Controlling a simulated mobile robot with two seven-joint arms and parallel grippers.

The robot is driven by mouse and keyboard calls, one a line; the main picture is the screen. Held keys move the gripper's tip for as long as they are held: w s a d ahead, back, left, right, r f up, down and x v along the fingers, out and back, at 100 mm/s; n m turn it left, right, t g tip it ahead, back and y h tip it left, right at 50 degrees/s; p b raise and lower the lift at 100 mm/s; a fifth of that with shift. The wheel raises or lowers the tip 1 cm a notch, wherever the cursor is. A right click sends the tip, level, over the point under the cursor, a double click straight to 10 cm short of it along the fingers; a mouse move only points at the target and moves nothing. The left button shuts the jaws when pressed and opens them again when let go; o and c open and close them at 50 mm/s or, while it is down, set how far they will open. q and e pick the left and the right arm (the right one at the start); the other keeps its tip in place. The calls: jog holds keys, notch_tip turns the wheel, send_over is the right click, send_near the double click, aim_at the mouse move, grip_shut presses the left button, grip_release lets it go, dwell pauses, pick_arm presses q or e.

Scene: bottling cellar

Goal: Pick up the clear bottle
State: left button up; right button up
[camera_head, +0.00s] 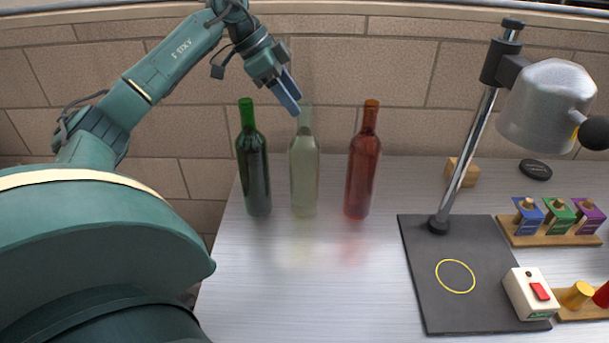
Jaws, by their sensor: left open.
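The clear bottle (304,172) stands upright on the metal table between a green bottle (253,165) on its left and a red-brown bottle (362,170) on its right. My left gripper (291,104) is above and just left of the clear bottle's neck, pointing down to the right. Its fingers overlap the top of the neck in the picture; whether they touch it I cannot tell. The jaws hold nothing that I can see. The mouth of the clear bottle is partly hidden behind the fingers. My right gripper is out of view.
A capping stand with a black base (420,290) and grey head (546,105) stands at the right. A white switch box (531,294) sits at its front corner. Wooden racks with coloured tags (545,238) lie farther right. The table in front of the bottles is clear.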

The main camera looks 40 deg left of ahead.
aim_at(305, 116)
pick_arm(q)
jog(key=x, duration=0.5)
jog(key=shift+d+f+p, duration=0.1)
jog(key=shift+f+p, duration=0.25)
jog(key=shift+f, duration=0.05)
grip_shut()
dwell(1.0)
jog(key=shift+r, duration=0.2)
